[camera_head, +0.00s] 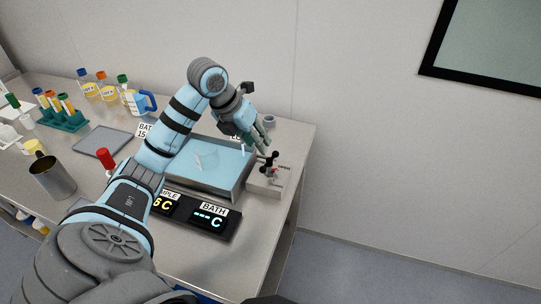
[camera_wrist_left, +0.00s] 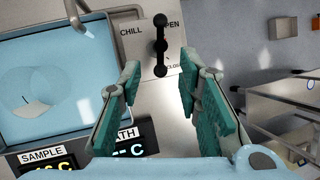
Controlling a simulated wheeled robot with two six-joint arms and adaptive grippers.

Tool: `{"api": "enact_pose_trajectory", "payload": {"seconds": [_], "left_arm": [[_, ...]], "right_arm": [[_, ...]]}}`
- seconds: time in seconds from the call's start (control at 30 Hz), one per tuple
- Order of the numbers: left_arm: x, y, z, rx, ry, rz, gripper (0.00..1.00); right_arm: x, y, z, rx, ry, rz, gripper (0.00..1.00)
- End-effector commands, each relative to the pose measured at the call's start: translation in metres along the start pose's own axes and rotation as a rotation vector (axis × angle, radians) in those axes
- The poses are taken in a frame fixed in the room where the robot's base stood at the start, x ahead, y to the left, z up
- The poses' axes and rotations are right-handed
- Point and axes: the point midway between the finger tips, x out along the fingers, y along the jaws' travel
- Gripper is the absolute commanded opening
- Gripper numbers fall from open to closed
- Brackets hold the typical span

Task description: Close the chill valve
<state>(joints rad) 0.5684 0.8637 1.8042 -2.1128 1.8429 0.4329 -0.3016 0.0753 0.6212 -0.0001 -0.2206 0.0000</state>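The chill valve is a black handle with round knobs (camera_head: 269,161) on a pale metal block (camera_head: 263,183) at the right end of the water bath. In the left wrist view the handle (camera_wrist_left: 160,45) runs up and down the picture, between the printed words CHILL and OPEN. My left gripper (camera_head: 262,147) is just above and behind the handle in the head view. In the left wrist view its teal-padded fingers (camera_wrist_left: 158,72) are spread apart, with the handle's lower end near the gap. I cannot tell whether they touch it. My right gripper is out of view.
The bath (camera_head: 215,165) holds pale blue water. A display panel (camera_head: 197,213) stands in front of it. A red-capped item (camera_head: 105,158), a metal beaker (camera_head: 52,179), a tray (camera_head: 101,139) and a tube rack (camera_head: 64,119) stand to the left. The table edge is close on the right.

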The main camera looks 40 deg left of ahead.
Motion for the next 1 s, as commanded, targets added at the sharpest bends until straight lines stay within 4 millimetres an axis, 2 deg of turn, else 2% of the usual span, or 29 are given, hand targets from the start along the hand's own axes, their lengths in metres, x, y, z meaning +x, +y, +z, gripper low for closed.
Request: {"api": "enact_pose_trajectory", "payload": {"seconds": [0.1, 0.2, 0.33, 0.6, 0.63, 0.8, 0.83, 1.0], "left_arm": [[0.035, -0.002, 0.000, -0.001, 0.004, -0.005, 0.31], [0.059, -0.002, 0.000, 0.000, 0.004, -0.005, 0.31], [0.076, -0.002, 0.001, 0.001, 0.001, -0.002, 0.31], [0.081, -0.001, 0.001, 0.002, 0.001, -0.001, 0.31], [0.081, -0.001, 0.001, 0.002, 0.001, -0.001, 0.30], [0.081, -0.001, 0.001, 0.002, 0.001, -0.001, 0.03], [0.081, -0.001, 0.001, 0.002, 0.001, -0.001, 0.00], [0.081, -0.001, 0.001, 0.003, 0.000, -0.001, 0.00]], "right_arm": [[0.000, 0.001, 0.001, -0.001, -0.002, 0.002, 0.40], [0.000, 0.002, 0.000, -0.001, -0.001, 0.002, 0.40], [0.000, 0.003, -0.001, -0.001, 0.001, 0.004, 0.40], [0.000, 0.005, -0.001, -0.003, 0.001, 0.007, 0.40], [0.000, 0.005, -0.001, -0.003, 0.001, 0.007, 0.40], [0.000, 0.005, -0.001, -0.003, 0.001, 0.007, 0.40], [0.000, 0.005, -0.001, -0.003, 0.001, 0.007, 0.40], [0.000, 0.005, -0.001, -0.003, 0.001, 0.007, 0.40]]}}
